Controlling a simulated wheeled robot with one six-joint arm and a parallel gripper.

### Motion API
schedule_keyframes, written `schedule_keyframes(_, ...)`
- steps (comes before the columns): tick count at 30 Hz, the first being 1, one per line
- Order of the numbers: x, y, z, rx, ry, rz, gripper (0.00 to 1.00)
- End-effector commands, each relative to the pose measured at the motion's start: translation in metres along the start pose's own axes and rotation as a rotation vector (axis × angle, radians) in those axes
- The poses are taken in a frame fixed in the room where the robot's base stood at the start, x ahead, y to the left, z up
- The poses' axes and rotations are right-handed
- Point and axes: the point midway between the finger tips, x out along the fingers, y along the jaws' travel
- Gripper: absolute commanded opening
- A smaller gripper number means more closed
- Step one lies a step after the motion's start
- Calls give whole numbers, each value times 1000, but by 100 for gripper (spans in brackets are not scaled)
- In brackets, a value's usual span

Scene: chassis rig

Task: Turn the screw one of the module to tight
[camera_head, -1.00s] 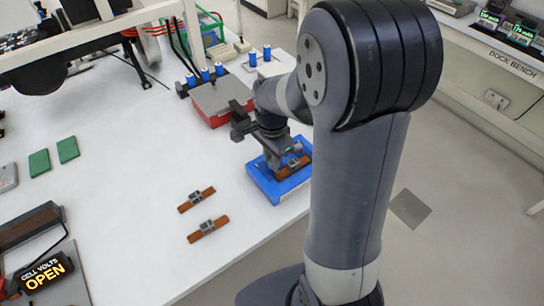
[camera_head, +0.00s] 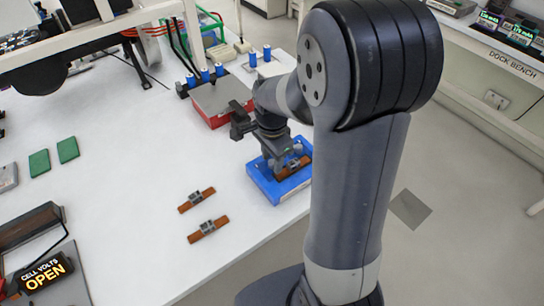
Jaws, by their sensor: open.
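A brown module (camera_head: 293,170) lies in a blue tray (camera_head: 262,181) near the table's right edge. My gripper (camera_head: 277,165) is open and hangs low over the tray, at the left part of the module. Screw one is too small to tell, and my gripper hides part of the module. Two more brown modules with grey middles, one upper (camera_head: 197,199) and one lower (camera_head: 208,229), lie on the table left of the tray.
A red box with a grey top (camera_head: 215,100) stands behind the tray, with blue cylinders (camera_head: 205,74) near it. A display (camera_head: 45,273) reads "CELL VOLTS OPEN". The table's middle is clear.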

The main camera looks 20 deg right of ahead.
Motion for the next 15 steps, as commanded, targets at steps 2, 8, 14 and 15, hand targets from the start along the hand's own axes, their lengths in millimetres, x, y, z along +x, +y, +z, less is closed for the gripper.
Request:
schedule_keyframes(2, 0, 0, 0, 0, 0, 1, 41)
schedule_keyframes(8, -7, 0, 0, 0, 1, -2, 41)
schedule_keyframes(14, -43, -1, 0, 0, 2, -6, 41)
schedule_keyframes(15, -52, -1, 0, 0, 2, -6, 41)
